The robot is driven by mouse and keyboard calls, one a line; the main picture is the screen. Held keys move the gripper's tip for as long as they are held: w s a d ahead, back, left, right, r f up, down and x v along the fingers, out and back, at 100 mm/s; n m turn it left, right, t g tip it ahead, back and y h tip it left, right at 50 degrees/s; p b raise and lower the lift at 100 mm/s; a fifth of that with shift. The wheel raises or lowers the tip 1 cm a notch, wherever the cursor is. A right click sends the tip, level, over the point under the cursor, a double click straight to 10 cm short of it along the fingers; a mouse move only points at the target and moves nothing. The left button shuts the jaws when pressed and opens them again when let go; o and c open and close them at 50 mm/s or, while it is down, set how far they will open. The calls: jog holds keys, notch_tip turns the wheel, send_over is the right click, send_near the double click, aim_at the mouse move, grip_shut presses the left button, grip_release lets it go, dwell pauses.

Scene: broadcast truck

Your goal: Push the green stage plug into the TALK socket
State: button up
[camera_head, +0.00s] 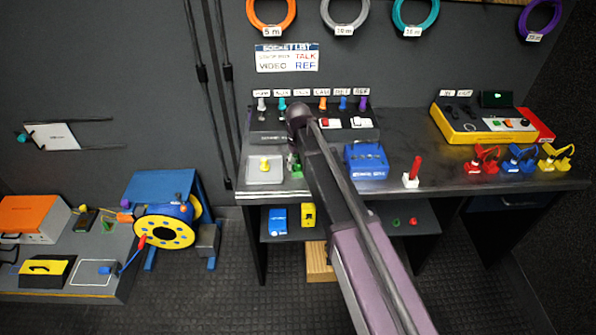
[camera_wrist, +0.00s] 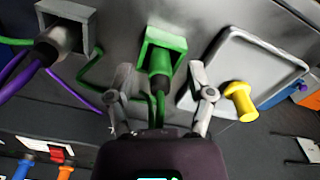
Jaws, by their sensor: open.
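My gripper (camera_wrist: 160,72) is open, with one finger on each side of the plug and visible gaps between. In the head view my arm hides most of this spot; a bit of green (camera_head: 297,172) shows beside my gripper (camera_head: 293,160). A row of labelled sockets (camera_head: 312,106) with coloured connectors stands behind; the labels are too small to read surely, so I cannot pick out TALK.
A grey tray with a yellow knob (camera_wrist: 240,98) lies beside the green block. A grey block (camera_wrist: 76,22) with purple cables is on the other side. A blue box (camera_head: 366,161) and a red upright handle (camera_head: 414,170) stand right of my arm.

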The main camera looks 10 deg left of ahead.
jog(key=shift+f, duration=0.15)
dwell(0.5)
grip_shut()
